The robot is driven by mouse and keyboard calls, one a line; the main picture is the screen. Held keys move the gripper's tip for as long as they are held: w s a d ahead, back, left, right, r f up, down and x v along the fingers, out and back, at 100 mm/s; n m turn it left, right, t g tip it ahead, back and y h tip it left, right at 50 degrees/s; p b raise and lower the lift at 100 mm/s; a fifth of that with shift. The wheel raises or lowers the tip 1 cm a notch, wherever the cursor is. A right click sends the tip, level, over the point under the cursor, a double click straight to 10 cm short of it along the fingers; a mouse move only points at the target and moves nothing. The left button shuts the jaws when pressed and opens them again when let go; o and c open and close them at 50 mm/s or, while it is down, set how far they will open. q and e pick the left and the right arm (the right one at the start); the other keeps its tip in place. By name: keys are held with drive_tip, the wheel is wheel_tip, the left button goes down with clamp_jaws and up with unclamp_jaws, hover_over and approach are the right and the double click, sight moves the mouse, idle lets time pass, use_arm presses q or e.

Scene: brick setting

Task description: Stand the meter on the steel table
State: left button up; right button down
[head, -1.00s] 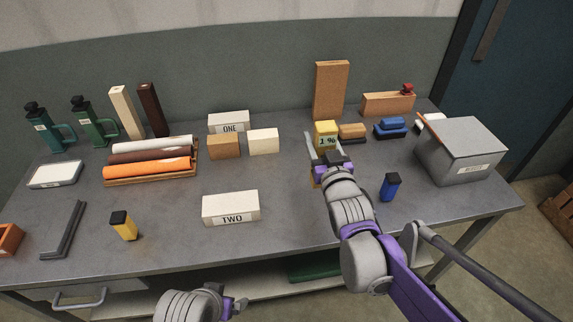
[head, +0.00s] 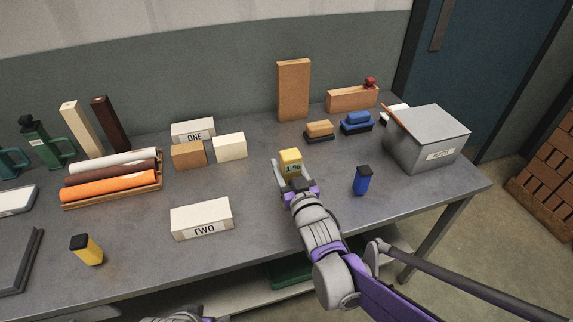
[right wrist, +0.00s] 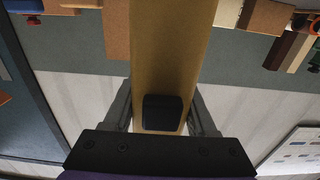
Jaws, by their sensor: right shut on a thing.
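In the right wrist view the meter's long yellow body (right wrist: 170,60) runs between the fingers, with a black part near the palm. The meter looks upright; its lower end is hidden by my gripper, so I cannot tell whether it touches the table. Only a bit of my left arm shows at the bottom edge.
A blue bottle (head: 362,182) stands right of my right gripper, and box TWO (head: 201,218) lies to its left. Behind are brushes (head: 319,131), a tall brown block (head: 294,90) and a grey box (head: 428,138).

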drive_tip(key=shift+c, duration=1.1)
unclamp_jaws()
drive_tip(key=s+d+f, duration=0.1)
drive_tip(key=s+d, duration=0.1)
drive_tip(key=s, duration=0.2)
drive_tip(key=s+d+f+g+h, duration=0.1)
drive_tip(key=s+d, duration=0.2)
drive_tip(key=s, duration=0.1)
drive_tip(key=s+d+f+m+g+h+p, duration=0.1)
drive_tip(key=s+d, duration=0.2)
drive_tip(key=s, duration=0.1)
drive_tip(key=shift+s, duration=0.4)
drive_tip(key=s+d+f+m+g+h, duration=0.1)
drive_tip(key=s+d+f+g, duration=0.2)
drive_tip(key=s, duration=0.3)
drive_tip(key=s+d+f+g+h, duration=0.1)
drive_tip(key=s+d+f+g, duration=0.2)
drive_tip(key=s, duration=0.4)
drive_tip(key=s+d+f+m+g+h, duration=0.1)
drive_tip(key=s+d+f+g, duration=0.3)
drive_tip(key=s+f, duration=0.1)
drive_tip(key=shift+s+f+m+h, duration=0.25)
drive_tip(key=shift+s+m+h, duration=0.05)
drive_tip(key=shift+s, duration=0.5)
